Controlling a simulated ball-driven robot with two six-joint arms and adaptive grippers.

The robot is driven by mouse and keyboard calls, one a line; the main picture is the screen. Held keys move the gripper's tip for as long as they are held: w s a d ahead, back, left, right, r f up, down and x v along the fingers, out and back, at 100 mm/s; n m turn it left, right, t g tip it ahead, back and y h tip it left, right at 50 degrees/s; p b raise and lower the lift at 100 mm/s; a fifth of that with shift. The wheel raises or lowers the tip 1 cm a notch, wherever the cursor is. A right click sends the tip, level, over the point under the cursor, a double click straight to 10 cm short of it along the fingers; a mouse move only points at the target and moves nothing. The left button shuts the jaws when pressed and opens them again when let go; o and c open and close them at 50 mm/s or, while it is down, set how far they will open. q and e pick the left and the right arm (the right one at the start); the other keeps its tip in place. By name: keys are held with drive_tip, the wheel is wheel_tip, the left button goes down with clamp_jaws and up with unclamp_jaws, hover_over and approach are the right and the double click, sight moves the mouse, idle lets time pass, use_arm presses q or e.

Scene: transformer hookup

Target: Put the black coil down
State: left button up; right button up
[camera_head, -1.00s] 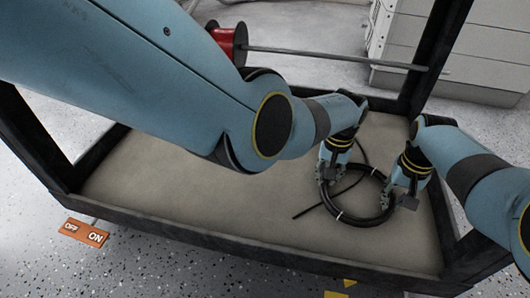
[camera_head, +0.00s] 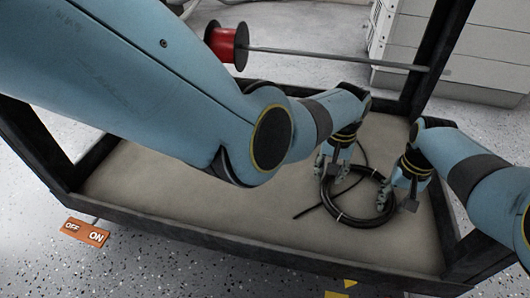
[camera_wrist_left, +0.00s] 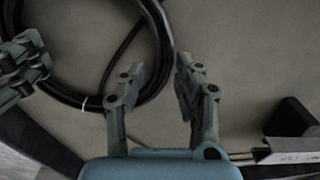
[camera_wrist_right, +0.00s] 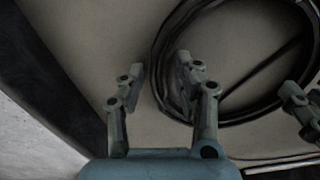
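The black coil (camera_head: 362,223), a looped cable with light ties and a loose tail, lies on the grey cart bed (camera_head: 190,200). My left gripper (camera_head: 331,174) is just above its left side. In the left wrist view the coil (camera_wrist_left: 65,93) lies mostly left of my parted fingers, its edge running beneath the gap. My right gripper (camera_head: 397,198) is at the coil's right side. In the right wrist view its fingers are also apart, with the coil's edge (camera_wrist_right: 159,60) showing between and behind them. Whether any fingertip touches the cable cannot be told.
A black frame with raised rims (camera_head: 255,250) surrounds the bed. A red spool (camera_head: 222,43) sits on a rod (camera_head: 330,57) at the back. An orange OFF/ON sign (camera_head: 86,232) is outside at front left. The bed's left part is clear.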

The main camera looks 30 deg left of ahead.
use_arm(q)
wheel_tip(320, 180, up, 5)
drive_tip(key=shift+r, duration=0.25)
use_arm(e)
drive_tip(key=shift+r, duration=3.75)
use_arm(q)
drive_tip(key=shift+s+a, duration=0.1)
use_arm(e)
drive_tip(key=shift+s, duration=0.1)
